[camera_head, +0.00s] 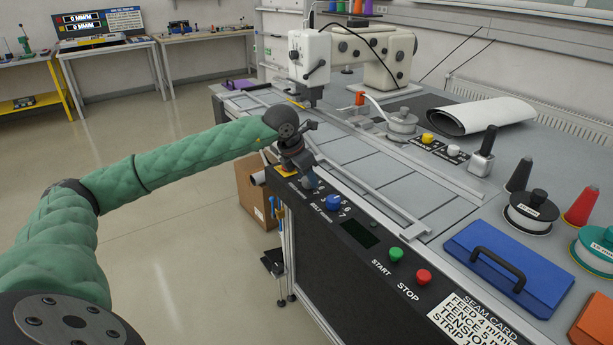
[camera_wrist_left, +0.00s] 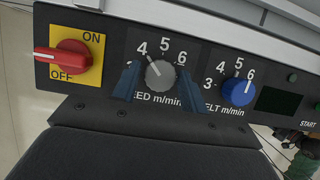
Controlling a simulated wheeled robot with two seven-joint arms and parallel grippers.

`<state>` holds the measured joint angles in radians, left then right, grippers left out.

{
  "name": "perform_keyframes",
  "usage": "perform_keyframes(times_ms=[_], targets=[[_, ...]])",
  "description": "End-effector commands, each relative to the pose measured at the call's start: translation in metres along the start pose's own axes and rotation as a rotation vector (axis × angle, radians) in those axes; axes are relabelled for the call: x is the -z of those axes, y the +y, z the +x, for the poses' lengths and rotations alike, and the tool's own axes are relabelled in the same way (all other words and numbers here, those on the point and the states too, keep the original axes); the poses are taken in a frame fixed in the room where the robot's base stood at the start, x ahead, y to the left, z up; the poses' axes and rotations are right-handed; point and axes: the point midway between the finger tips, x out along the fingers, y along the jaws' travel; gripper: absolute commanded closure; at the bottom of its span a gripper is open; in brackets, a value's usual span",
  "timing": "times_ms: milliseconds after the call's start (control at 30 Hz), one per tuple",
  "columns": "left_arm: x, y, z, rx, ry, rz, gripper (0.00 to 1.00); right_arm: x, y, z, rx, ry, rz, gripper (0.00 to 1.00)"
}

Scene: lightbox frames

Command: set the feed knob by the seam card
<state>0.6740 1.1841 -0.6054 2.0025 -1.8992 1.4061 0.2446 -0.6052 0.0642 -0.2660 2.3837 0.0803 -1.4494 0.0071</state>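The grey feed knob (camera_wrist_left: 160,74) sits on the dark front panel, under a scale showing 4, 5 and 6. Its pointer seems to lean toward the 4, but is hard to read. My left gripper (camera_wrist_left: 158,84) has one blue finger on each side of the knob, with a gap at both sides. In the head view my left gripper (camera_head: 308,181) reaches down to the panel and hides most of the knob. The seam card (camera_head: 474,316) lies at the lower right; its lines read FEED 4 m/min and FENCE 5, with tension and strip lines partly cut off.
The blue belt knob (camera_wrist_left: 239,91) is just right of the feed knob; a red switch (camera_wrist_left: 62,58) is to its left. Green START (camera_head: 396,255) and red STOP (camera_head: 424,276) buttons sit further along the panel. A sewing machine (camera_head: 345,55) stands behind. Rails border the tabletop.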

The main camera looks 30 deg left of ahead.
Motion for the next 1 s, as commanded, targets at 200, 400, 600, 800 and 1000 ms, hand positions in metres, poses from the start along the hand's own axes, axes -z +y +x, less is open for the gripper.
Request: perform_keyframes(times_ms=[200, 400, 600, 800, 1000], targets=[[0.000, 0.000, 0.000, 0.000, 0.000, 0.000, 0.44, 0.000, 0.000, 0.000, 0.000, -0.001, 0.000, 0.64], [0.000, 0.000, -0.003, 0.000, 0.000, 0.000, 0.44, 0.000, 0.000, 0.001, 0.000, 0.002, 0.000, 0.64], [0.001, 0.001, -0.027, -0.001, -0.001, 0.001, 0.44, 0.002, -0.004, 0.010, 0.013, 0.026, -0.002, 0.64], [0.000, 0.001, -0.058, -0.002, -0.001, 0.000, 0.44, 0.003, -0.011, 0.023, 0.030, 0.046, -0.006, 0.64], [0.000, 0.001, -0.075, 0.000, -0.001, 0.000, 0.44, 0.004, -0.013, 0.030, 0.040, 0.058, -0.009, 0.64]])
